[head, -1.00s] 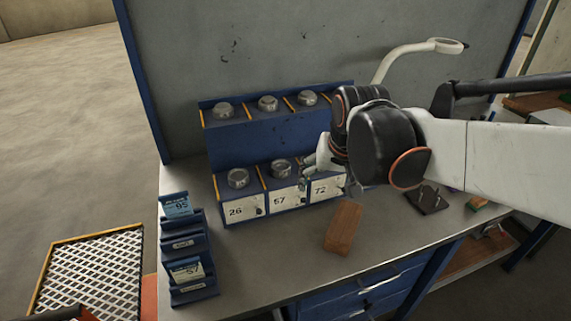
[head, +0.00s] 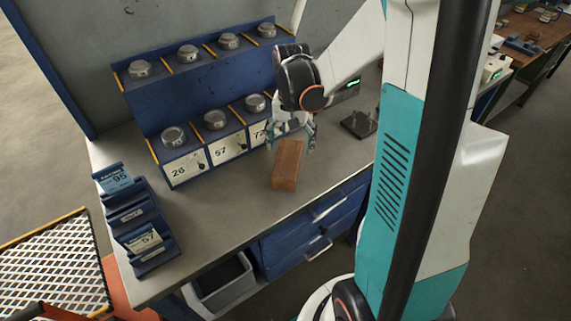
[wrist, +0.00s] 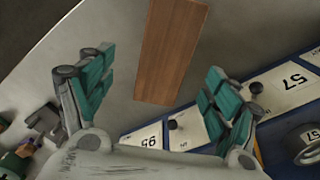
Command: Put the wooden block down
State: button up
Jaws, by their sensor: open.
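The wooden block (head: 287,165) is a brown oblong lying on the grey worktop (head: 222,201), in front of the numbered blue rack. My gripper (head: 291,145) is just behind and above the block's far end in the head view. In the wrist view the block (wrist: 170,50) lies ahead, between the lines of the two spread teal fingers, with clear gaps on both sides. My gripper (wrist: 158,93) is open and empty there. The exact height of the fingers above the worktop is hard to tell.
The blue rack (head: 190,108) with metal knobs and labels 26 and 57 stands behind the block. Blue card holders (head: 136,215) stand at the left edge. A dark stand (head: 361,122) is to the right. The worktop left of the block is clear.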

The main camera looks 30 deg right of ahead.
aim_at(288, 157)
notch_tip(288, 157, down, 2)
jog(key=shift+f, duration=0.25)
jog(key=shift+w+a+f+b, duration=0.1)
jog(key=shift+w+f+b, duration=0.1)
jog(key=shift+f+b, duration=0.85)
jog(key=shift+w+a+f+b, duration=0.15)
jog(key=shift+f+b, duration=0.2)
jog(key=shift+f, duration=1.25)
jog(key=shift+r, duration=0.1)
jog(key=c, duration=1.6)
jog(key=shift+o, duration=0.2)
